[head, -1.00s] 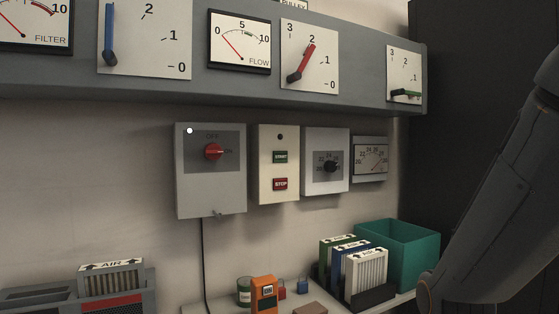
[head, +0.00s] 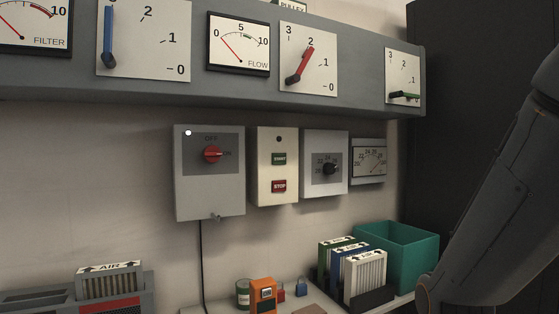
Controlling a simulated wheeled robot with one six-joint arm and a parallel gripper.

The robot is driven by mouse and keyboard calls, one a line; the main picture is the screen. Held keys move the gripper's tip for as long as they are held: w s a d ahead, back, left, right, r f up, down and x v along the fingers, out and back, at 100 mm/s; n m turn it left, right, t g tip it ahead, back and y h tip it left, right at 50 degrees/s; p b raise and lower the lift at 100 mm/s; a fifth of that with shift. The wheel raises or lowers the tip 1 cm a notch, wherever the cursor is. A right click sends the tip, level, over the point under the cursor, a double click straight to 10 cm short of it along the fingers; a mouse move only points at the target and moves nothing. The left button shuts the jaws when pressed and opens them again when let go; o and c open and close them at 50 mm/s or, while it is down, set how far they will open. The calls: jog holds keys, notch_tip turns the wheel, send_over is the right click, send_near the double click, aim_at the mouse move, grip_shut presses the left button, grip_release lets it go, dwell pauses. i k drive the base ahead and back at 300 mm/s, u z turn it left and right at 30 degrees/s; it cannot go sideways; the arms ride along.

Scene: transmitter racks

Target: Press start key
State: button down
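The green START key (head: 279,159) is on a cream panel (head: 265,192) on the wall. A red STOP key (head: 279,186) is below it, and a small dark round spot (head: 279,139) is above it. To its left is a grey box (head: 209,194) with a red rotary switch (head: 212,155), its handle pointing about toward ON, and a lit white lamp (head: 188,132). My gripper is not in view; only my dark arm shows at the right edge.
A grey ledge (head: 180,92) with gauges and levers juts out above the panel. A dial box (head: 325,183) and a small meter (head: 369,160) are to its right. Below are a teal bin (head: 400,252), upright filters (head: 365,275) and an orange handheld device (head: 263,295).

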aim_at(277, 158)
jog(key=k, duration=0.5)
jog(key=u, duration=1.7)
jog(key=i, duration=1.25)
jog(key=z, duration=2.8)
